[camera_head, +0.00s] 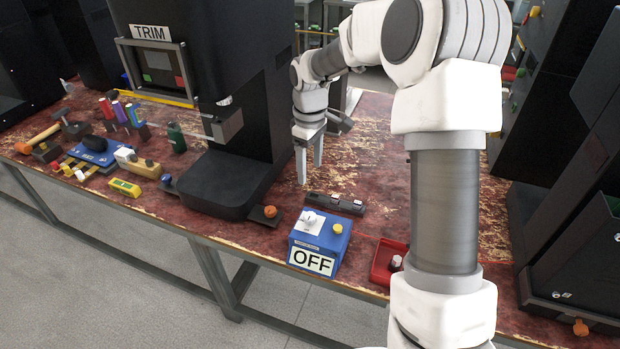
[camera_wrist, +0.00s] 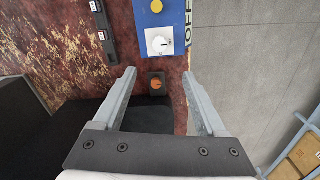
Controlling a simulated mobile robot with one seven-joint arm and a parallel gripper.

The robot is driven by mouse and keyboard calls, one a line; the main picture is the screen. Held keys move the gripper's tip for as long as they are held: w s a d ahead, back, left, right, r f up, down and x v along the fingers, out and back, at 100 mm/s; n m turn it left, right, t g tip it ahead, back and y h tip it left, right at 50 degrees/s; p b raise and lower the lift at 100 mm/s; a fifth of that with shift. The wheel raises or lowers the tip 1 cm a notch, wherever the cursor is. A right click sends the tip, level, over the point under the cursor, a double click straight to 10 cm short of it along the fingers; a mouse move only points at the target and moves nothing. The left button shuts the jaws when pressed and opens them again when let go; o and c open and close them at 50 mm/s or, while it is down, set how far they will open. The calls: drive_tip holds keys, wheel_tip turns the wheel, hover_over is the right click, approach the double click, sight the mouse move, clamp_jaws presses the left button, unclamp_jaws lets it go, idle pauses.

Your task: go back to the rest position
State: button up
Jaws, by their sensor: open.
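My gripper (camera_head: 309,160) hangs above the worn red bench, with its fingers pointing down. It is behind the blue box with the OFF label (camera_head: 318,245) and to the right of the black machine marked TRIM (camera_head: 225,110). In the wrist view my gripper (camera_wrist: 163,95) has its two fingers spread wide apart with nothing held between them. Below it, that view shows the small dark block with an orange knob (camera_wrist: 156,84) and the blue box (camera_wrist: 160,20) with its white and yellow knobs.
A black switch strip (camera_head: 334,204) lies behind the blue box. A red tray (camera_head: 381,262) holding a small knob sits to the right, partly behind my arm. Several tools and bottles crowd the bench's left end. Black cabinets (camera_head: 565,180) stand at right. The grey floor is clear in front.

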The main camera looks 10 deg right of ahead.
drive_tip(key=shift+r, duration=0.4)
drive_tip(key=s+r+m+t+h, duration=0.15)
drive_tip(key=s+r+m, duration=0.25)
drive_tip(key=s+r, duration=0.8)
drive_tip(key=s+r+m+t+y, duration=0.1)
drive_tip(key=s+r+m+t, duration=0.2)
drive_tip(key=s, duration=1.3)
drive_tip(key=shift+s+m+t, duration=0.4)
drive_tip(key=shift+m+t, duration=0.15)
drive_tip(key=shift+m, duration=0.55)
drive_tip(key=shift+y, duration=0.25)
drive_tip(key=c, duration=0.4)
drive_tip(key=shift+d, duration=0.2)
